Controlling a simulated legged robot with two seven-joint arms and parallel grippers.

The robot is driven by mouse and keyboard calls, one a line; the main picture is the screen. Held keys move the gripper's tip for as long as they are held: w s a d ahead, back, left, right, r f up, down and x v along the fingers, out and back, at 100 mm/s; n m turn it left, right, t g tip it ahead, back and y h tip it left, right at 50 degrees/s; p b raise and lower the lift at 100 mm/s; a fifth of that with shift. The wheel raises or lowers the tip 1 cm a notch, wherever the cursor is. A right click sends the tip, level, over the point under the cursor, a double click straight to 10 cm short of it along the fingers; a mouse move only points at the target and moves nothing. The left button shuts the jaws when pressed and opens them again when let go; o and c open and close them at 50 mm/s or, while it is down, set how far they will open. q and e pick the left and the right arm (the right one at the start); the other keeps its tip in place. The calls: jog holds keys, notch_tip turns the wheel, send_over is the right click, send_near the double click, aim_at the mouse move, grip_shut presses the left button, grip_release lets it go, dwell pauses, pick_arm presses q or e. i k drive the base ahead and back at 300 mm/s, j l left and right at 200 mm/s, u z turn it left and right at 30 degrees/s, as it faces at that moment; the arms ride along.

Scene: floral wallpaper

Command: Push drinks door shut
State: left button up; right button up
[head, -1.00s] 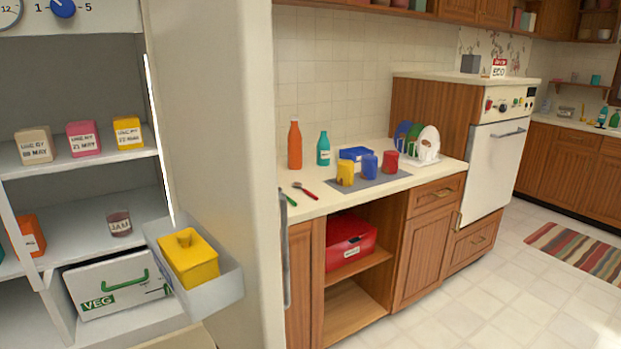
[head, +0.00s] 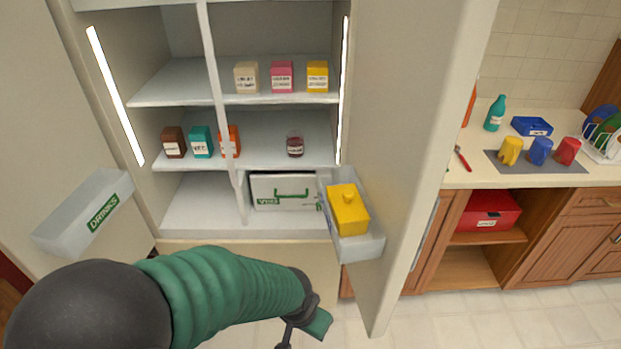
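The drinks door (head: 35,130) is the left door of an open fridge and stands swung out at the left. It carries a pale bin marked DRINKS (head: 95,212) on its inner side. My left arm comes in from the bottom left, in front of the fridge. Its gripper (head: 303,334) is low, below the fridge shelves and well right of the drinks door, apart from it. Its fingers look spread and empty, though the frame's lower edge cuts them off. My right gripper is not in view.
Boxes, a jam jar (head: 295,144) and a VEG drawer (head: 285,192) are inside. A counter (head: 465,175) stands at the right. Tiled floor shows at the bottom right.

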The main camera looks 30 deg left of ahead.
aim_at(65, 198)
jog(key=l+u, duration=0.1)
jog(key=u, duration=0.25)
jog(key=l+u, duration=0.15)
jog(key=u, duration=0.2)
jog(key=l+u, duration=0.1)
jog(key=u, duration=0.25)
jog(key=k, duration=0.05)
